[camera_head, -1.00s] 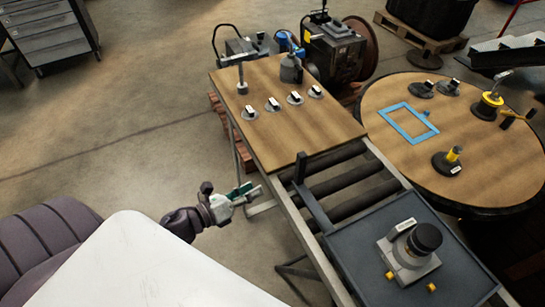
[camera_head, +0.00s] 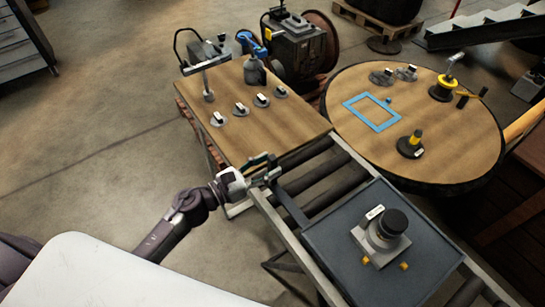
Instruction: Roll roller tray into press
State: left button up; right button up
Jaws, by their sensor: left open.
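The roller tray (camera_head: 325,235) is a dark grey flat tray on the roller conveyor (camera_head: 322,180). It carries a grey block with a black round cap (camera_head: 382,234) and small yellow pieces. An upright dark handle bar (camera_head: 288,205) stands at the tray's left far corner. My left gripper (camera_head: 272,170) is open beside the conveyor's left rail, close to the top of this bar; I cannot tell whether they touch. No part clearly identifiable as a press shows. My right gripper is out of view.
A round wooden table (camera_head: 450,125) with a blue frame (camera_head: 371,112) and tools stands at the right. A dark machine (camera_head: 295,45) stands behind. The floor at the left is clear.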

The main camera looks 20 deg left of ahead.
pick_arm(q)
jog(key=shift+x, duration=1.05)
grip_shut()
